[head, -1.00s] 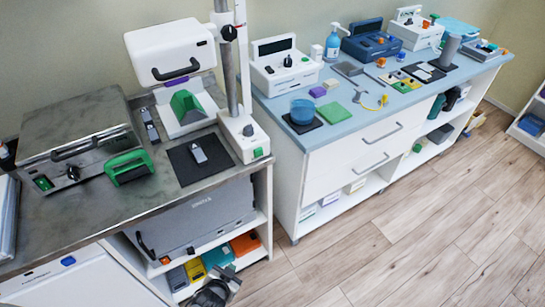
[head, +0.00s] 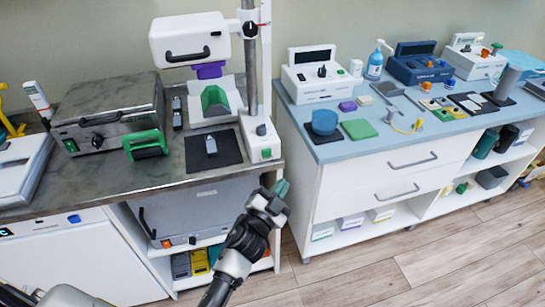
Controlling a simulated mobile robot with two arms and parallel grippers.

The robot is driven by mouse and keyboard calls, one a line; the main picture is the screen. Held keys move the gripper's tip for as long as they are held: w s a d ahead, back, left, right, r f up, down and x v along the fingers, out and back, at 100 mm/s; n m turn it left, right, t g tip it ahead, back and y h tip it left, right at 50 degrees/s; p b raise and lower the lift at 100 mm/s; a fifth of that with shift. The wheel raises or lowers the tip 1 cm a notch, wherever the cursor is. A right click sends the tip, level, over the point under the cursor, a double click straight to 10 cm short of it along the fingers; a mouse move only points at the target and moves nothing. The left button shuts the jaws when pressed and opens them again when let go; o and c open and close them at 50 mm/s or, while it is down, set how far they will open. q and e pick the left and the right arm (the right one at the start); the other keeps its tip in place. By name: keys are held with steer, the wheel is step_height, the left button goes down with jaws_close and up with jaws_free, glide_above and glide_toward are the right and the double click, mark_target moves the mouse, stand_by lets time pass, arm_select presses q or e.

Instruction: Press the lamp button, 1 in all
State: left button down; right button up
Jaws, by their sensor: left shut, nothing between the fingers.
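A white stand (head: 254,145) with a tall pole is at the right end of the steel counter. Its base has a black knob (head: 261,130) on top and a green button (head: 266,153) on the front; I cannot read a label that marks it as the lamp button. A white head unit (head: 190,40) hangs beside the pole. My left gripper (head: 279,190) is shut and empty, in front of the counter's right end. In the picture it is just below the green button and apart from it. My right gripper is not in view.
A steel box (head: 108,112) with a green switch, a green-handled item (head: 146,145) and a black mat (head: 212,150) are on the steel counter. A blue-topped cabinet (head: 345,150) with several devices stands to the right. The wooden floor (head: 430,260) in front is clear.

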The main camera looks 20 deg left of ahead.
mark_target(267, 153)
arm_select(q)
steer(key=w+a, duration=0.1)
steer(key=w, duration=0.1)
steer(key=w+a, duration=0.2)
steer(key=w, duration=0.1)
steer(key=w+a+b, duration=0.1)
steer(key=w+a, duration=0.1)
steer(key=shift+w, duration=0.2)
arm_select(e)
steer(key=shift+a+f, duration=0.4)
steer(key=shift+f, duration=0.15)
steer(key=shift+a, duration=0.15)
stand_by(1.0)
arm_select(q)
steer(key=shift+w+a, duration=0.1)
stand_by(0.6)
steer(key=shift+w+a, duration=0.15)
steer(key=shift+w, duration=0.1)
